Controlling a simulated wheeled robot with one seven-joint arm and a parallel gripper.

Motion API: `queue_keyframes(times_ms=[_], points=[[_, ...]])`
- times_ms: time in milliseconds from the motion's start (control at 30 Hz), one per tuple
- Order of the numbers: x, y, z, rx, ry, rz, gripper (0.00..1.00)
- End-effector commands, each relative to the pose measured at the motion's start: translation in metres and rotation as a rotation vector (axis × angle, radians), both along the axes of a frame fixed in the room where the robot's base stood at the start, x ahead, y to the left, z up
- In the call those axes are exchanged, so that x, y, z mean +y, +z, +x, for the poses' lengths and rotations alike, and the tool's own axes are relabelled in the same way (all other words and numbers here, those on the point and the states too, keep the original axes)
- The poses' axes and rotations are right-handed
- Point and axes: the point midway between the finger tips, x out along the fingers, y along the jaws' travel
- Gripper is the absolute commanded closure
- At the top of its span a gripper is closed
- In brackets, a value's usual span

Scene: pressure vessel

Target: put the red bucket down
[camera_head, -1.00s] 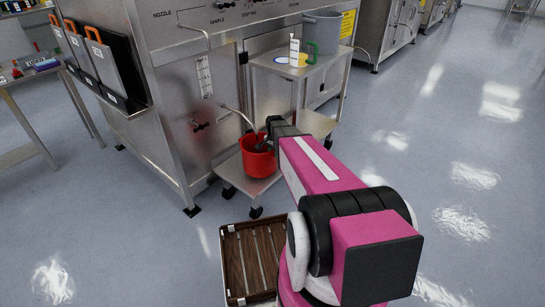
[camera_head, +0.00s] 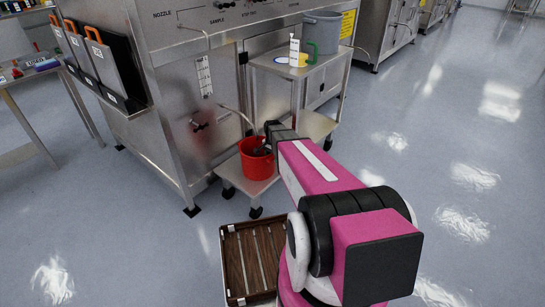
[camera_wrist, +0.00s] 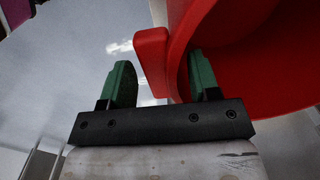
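The red bucket (camera_head: 256,165) is upright at the cart's lower shelf (camera_head: 231,172), below the pipe on the vessel's front. It appears to rest on the shelf, but its base contact is not clear. My gripper (camera_head: 265,147) is at the bucket's upper right edge. In the wrist view, my gripper (camera_wrist: 163,85) has its green fingers apart on either side of the red rim of the bucket (camera_wrist: 265,55). The left finger is outside and the right finger is inside. Bright floor shows between the left finger and the red edge tab.
The cart's upper shelf (camera_head: 300,66) holds a grey bucket (camera_head: 322,38), a white bottle and a yellow item. A brown slatted crate (camera_head: 228,264) lies on the floor in front. The steel vessel (camera_head: 165,120) stands close behind. Open floor lies to the right.

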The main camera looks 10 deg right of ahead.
Motion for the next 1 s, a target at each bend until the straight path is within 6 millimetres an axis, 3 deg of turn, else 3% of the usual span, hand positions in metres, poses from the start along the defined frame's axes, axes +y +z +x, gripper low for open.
queue_keyframes(times_ms=[300,800,1000], points=[[0.0,-0.001,0.0,-0.001,0.0,0.0,0.44],[0.001,0.083,0.002,-0.001,0.0,0.0,0.44],[0.001,0.101,0.002,-0.001,0.0,0.0,0.44]])
